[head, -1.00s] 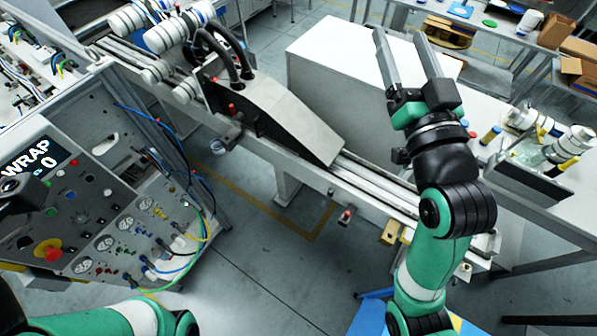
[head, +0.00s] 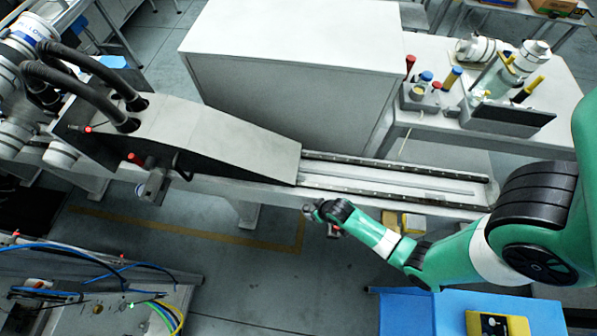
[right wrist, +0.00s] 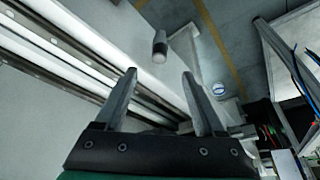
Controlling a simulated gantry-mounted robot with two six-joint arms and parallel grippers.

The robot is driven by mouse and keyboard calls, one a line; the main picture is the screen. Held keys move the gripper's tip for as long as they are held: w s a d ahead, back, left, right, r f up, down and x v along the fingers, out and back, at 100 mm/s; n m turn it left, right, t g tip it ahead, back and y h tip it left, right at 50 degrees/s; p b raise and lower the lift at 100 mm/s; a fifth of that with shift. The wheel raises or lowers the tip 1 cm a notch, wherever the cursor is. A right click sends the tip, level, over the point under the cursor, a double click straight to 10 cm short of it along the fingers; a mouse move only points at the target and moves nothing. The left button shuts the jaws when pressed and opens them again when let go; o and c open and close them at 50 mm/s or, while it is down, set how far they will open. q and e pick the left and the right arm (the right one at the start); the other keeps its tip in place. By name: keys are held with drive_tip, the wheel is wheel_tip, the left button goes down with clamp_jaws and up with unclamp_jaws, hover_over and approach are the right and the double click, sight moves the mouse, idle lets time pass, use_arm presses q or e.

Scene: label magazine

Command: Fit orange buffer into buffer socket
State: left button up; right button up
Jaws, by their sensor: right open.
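My right gripper (head: 322,211) is beside the front edge of the rail, just past the low end of the sloped grey housing. Its fingers are small and partly hidden in the head view. In the right wrist view its two fingers (right wrist: 159,72) are spread, with nothing between them. Beyond their tips a short grey cylinder with a dark end (right wrist: 160,45) sticks out beside the rail; I cannot tell whether it is the buffer socket. I cannot make out an orange buffer in either view. My left gripper is not in view.
The rail (head: 400,183) runs right from the sloped housing (head: 215,135). A white cabinet (head: 290,50) stands behind it. A grey holder (head: 425,97) with colour-capped items stands on the right table. A blue surface with a yellow-black box (head: 497,323) lies at the lower right.

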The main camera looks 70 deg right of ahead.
sight(306, 207)
drive_tip(key=b+x, duration=0.5)
drive_tip(key=x, duration=0.1)
drive_tip(key=shift+w+d, duration=0.2)
drive_tip(key=shift+w+f+b, duration=0.1)
drive_tip(key=shift+f+b, duration=0.15)
drive_tip(key=shift+b, duration=0.2)
drive_tip(key=shift+d, duration=0.1)
drive_tip(key=b+x, duration=0.3)
drive_tip(key=x, duration=0.2)
drive_tip(key=shift+w+r, duration=0.1)
drive_tip(key=shift+c, duration=0.3)
clamp_jaws()
